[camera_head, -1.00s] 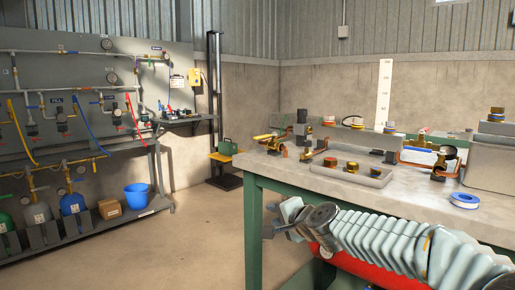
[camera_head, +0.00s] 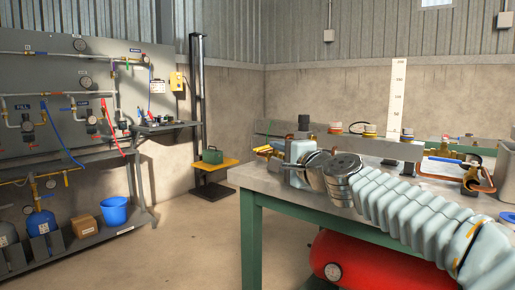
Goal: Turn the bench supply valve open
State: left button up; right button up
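A brass valve with a yellow lever (camera_head: 263,149) sits at the left end of the bench (camera_head: 268,183); it is probably the bench supply valve, and my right gripper partly hides it. My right arm comes in from the right, low over the bench top. My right gripper (camera_head: 290,168) is at the bench's left end, beside and in front of the yellow lever. Its fingers are small and partly hidden, so I cannot tell whether they are open or touch the valve. My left gripper is not in view.
Brass fittings (camera_head: 470,178) and another yellow lever (camera_head: 442,154) are at the bench's right. A red tank (camera_head: 370,265) lies beneath the bench. A wall panel with gauges (camera_head: 60,95) and a blue bucket (camera_head: 115,212) stand at left.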

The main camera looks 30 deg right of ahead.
aim_at(264, 149)
jog(key=w, duration=0.9)
jog(key=shift+w, duration=0.35)
grip_shut()
